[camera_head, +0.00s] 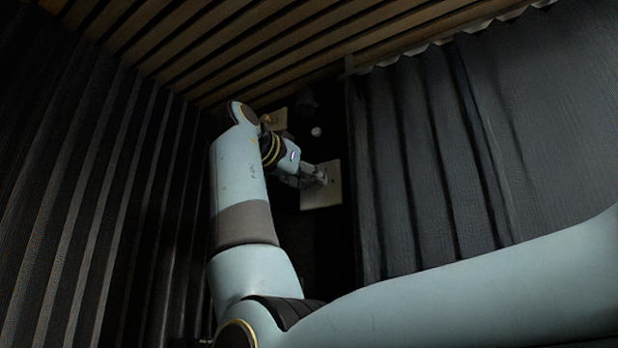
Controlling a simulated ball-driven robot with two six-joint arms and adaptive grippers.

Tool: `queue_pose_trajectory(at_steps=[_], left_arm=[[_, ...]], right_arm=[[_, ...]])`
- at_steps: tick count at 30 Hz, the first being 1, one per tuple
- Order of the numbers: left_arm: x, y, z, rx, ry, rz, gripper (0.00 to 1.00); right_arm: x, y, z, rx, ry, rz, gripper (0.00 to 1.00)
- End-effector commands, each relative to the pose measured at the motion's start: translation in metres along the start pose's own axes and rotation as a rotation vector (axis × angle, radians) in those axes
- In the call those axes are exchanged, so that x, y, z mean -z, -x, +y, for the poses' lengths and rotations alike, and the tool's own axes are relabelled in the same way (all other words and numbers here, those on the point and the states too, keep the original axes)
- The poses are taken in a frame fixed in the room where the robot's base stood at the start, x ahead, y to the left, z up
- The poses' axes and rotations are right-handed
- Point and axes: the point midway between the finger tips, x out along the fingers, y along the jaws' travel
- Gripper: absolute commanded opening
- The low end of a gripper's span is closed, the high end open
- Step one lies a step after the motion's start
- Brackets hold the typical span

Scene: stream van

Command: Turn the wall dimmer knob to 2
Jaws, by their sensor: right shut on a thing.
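A pale square wall plate (335,188) is fixed to the dark wall in the middle of the head view. My right gripper (318,176) is at this plate, its fingers over the plate's upper left part. The fingers are closed on the dimmer knob, which they hide almost wholly. I cannot read any marks or the knob's setting in this dim light. My right arm comes in from the lower right and bends up in front of the wall. My left gripper is not in view.
A second pale plate (275,119) and a small white round thing (316,132) are above my gripper. Dark curtains (440,160) hang to the right, close beside the plate. Dark ribbed panels or drapes (90,190) fill the left. A slatted wooden ceiling (240,45) is above.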

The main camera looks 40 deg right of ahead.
Motion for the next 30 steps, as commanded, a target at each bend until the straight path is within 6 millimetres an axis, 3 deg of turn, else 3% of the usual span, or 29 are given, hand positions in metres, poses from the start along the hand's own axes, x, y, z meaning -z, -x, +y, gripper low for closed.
queue_pose_trajectory(at_steps=[11, 30], left_arm=[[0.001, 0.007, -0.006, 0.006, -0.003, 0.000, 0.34], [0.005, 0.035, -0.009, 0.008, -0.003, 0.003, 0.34]], right_arm=[[0.001, 0.000, -0.001, 0.000, 0.142, 0.000, 0.02], [0.002, 0.000, -0.003, 0.001, 0.731, 0.000, 0.02]])
